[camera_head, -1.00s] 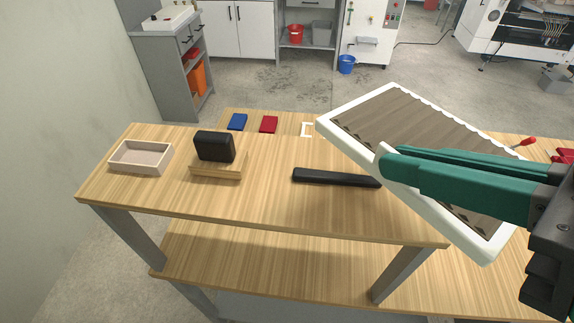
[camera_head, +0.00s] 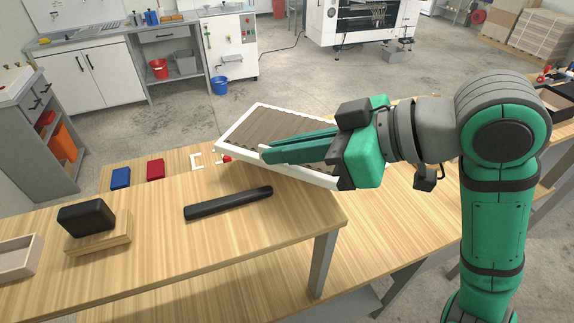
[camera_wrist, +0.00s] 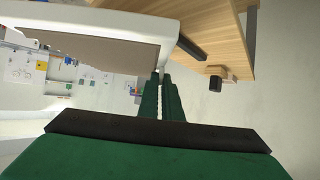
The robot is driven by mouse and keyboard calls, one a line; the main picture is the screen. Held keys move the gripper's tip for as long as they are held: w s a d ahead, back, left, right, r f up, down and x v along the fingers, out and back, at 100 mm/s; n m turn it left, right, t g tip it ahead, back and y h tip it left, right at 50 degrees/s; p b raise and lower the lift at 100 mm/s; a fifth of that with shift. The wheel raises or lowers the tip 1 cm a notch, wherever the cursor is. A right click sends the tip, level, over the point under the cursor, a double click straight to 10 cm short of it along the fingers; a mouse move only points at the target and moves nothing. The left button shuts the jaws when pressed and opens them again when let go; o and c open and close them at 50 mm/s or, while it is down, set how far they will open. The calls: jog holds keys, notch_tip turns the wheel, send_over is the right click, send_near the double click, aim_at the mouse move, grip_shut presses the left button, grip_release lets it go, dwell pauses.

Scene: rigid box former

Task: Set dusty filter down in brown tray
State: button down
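The dusty filter (camera_head: 268,125), a white frame around a grey-brown panel, hangs tilted above the bench. My gripper (camera_head: 266,154) is shut on the near edge of its frame. In the wrist view the filter (camera_wrist: 100,52) fills the upper left, and its frame edge meets the green fingertips (camera_wrist: 160,78). A brown box with a dark inside (camera_head: 556,104), perhaps the brown tray, is partly cut off at the far right, behind my arm. A pale beige tray (camera_head: 38,262) is cut off at the left edge.
On the bench (camera_head: 150,270) lie a black bar (camera_head: 228,203), a black block (camera_head: 86,217) on a wooden stand (camera_head: 100,242), and blue (camera_head: 121,178) and red (camera_head: 156,169) pieces. A white bracket (camera_head: 196,161) lies near the filter. The bench's near left part is clear.

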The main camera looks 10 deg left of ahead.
aim_at(286, 168)
jog(key=shift+w+f, duration=0.6)
jog(key=shift+f, duration=0.1)
jog(key=shift+w+a+f, duration=0.1)
jog(key=shift+w+f, duration=0.05)
jog(key=shift+f, duration=0.75)
jog(key=shift+w+a+f, duration=0.1)
jog(key=shift+f, duration=0.8)
jog(key=shift+d+f, duration=0.1)
jog(key=shift+f, duration=0.05)
jog(key=c, duration=1.9)
grip_release()
jog(key=shift+c, duration=0.2)
